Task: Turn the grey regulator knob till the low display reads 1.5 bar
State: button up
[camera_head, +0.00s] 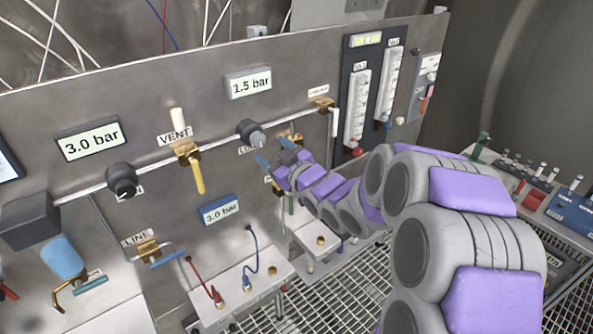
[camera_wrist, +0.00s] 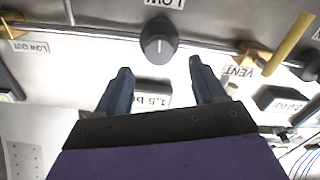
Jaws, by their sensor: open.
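The grey regulator knob (camera_head: 251,133) sits on the steel panel, on a pipe just below the upper right display. That display (camera_head: 248,83) reads 1.5 bar. In the wrist view, which is upside down, the knob (camera_wrist: 159,40) has a pale line on its face and a LOW label beside it; the display (camera_wrist: 152,95) shows partly between my fingers. My gripper (camera_head: 273,152) is open, just to the lower right of the knob in the head view. In the wrist view, the open fingers (camera_wrist: 160,66) point toward the knob with nothing between the tips; contact is not visible.
A second dark knob (camera_head: 122,180) sits under a 3.0 bar display (camera_head: 90,140). The yellow-handled VENT valve (camera_head: 192,170) stands between the knobs. A smaller 3.0 bar display (camera_head: 220,209) is lower. Flowmeters (camera_head: 358,108) are at right; the grating (camera_head: 345,295) lies below.

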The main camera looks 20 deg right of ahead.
jog(key=b+v, duration=0.6)
jog(key=v, duration=0.4)
jog(key=shift+s+d, duration=0.15)
jog(key=shift+s, duration=0.1)
jog(key=s+d+f+m+g+h+b, duration=0.1)
jog(key=s+d+f+m+g+h, duration=0.15)
jog(key=s+f+g+h, duration=0.35)
jog(key=s+d+f+m+g+h, duration=0.1)
jog(key=s+f+m+g, duration=0.25)
jog(key=f, duration=0.45)
jog(key=s+a+f+g, duration=0.1)
jog(key=s+a+g, duration=0.2)
jog(key=s, duration=0.5)
jog(key=s+a+f+m+g+y, duration=0.1)
jog(key=s+a+g, duration=0.2)
jog(key=s, duration=0.6)
jog(key=s+a+f+g, duration=0.1)
jog(key=s+a+g, duration=0.2)
jog(key=s, duration=0.6)
jog(key=shift+a+f+b, duration=0.2)
jog(key=shift+b, duration=0.15)
